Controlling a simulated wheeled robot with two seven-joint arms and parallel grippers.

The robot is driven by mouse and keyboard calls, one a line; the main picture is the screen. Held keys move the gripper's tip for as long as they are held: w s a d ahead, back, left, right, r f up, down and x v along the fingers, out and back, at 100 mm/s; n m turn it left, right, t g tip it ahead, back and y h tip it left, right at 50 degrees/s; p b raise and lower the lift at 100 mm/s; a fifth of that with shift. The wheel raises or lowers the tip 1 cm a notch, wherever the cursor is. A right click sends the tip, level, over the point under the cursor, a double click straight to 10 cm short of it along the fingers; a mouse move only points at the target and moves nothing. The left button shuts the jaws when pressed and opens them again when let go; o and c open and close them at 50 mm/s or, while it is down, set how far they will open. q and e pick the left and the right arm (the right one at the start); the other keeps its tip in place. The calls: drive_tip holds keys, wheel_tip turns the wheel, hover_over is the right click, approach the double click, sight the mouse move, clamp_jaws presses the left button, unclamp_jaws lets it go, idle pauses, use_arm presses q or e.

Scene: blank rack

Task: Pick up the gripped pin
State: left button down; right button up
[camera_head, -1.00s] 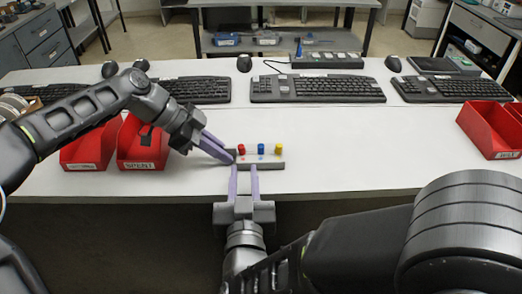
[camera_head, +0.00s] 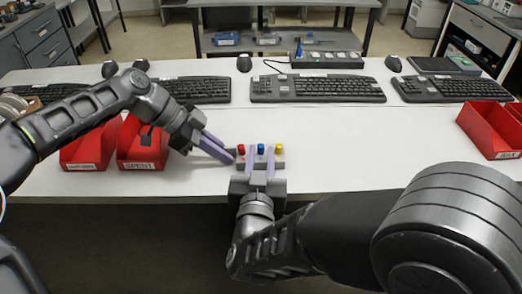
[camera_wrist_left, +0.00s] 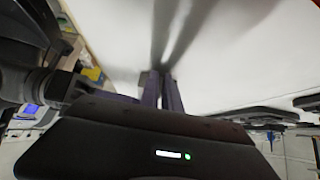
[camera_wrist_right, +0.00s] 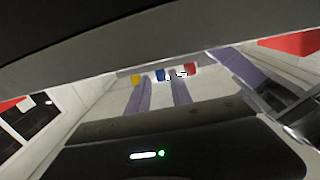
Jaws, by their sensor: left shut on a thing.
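A small grey rack (camera_head: 280,166) stands near the table's front edge with a red pin (camera_head: 241,149), a blue pin (camera_head: 261,148) and a yellow pin (camera_head: 279,149) in a row. My left gripper (camera_head: 231,157) is shut on the rack's left end; in the left wrist view its fingers (camera_wrist_left: 160,77) meet a grey piece. My right gripper (camera_head: 261,152) is open, its fingers reaching over the rack on either side of the blue pin. In the right wrist view the blue pin (camera_wrist_right: 160,75) lies ahead, between the open fingers (camera_wrist_right: 160,86). Whether they touch it I cannot tell.
Two red bins stand at the left, one marked SPENT (camera_head: 140,146), behind my left forearm. Another red bin (camera_head: 492,130) stands at the right edge. Keyboards (camera_head: 317,89) and mice line the back.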

sight(261, 144)
drive_tip(key=shift+w, duration=0.3)
drive_tip(key=w, duration=0.5)
drive_tip(key=shift+w+d, duration=0.15)
drive_tip(key=shift+d, duration=0.1)
drive_tip(key=shift+c, duration=0.5)
clamp_jaws()
